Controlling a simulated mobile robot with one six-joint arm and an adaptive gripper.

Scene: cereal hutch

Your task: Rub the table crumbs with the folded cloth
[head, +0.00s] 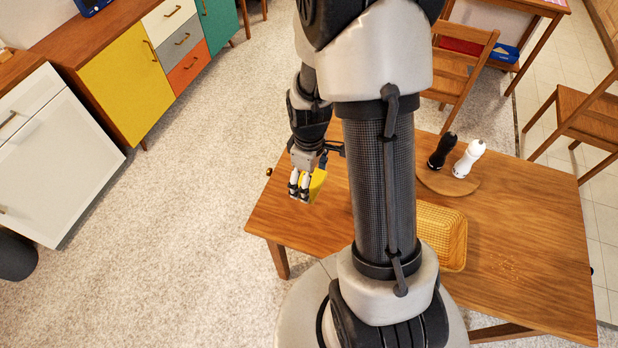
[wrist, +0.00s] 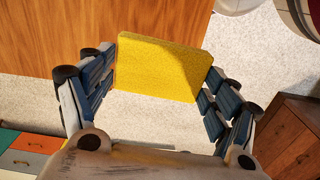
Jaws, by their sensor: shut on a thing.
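The folded cloth is a flat yellow block (wrist: 158,68) between the fingers of my gripper in the wrist view. It also shows in the head view (head: 317,184). My gripper (head: 303,186) is shut on it, near the left edge of the wooden table (head: 540,215). The height of the cloth over the table edge is hard to tell. Faint crumbs (head: 510,268) lie on the right front part of the tabletop, well to the right of my gripper. My arm hides the middle of the table.
A yellow woven basket (head: 455,235) stands on the table, partly behind my arm. A black mill (head: 441,151) and a white mill (head: 468,159) stand on a round wooden board (head: 445,184) at the back. A wooden chair (head: 458,75) is behind the table. The tabletop's right side is mostly clear.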

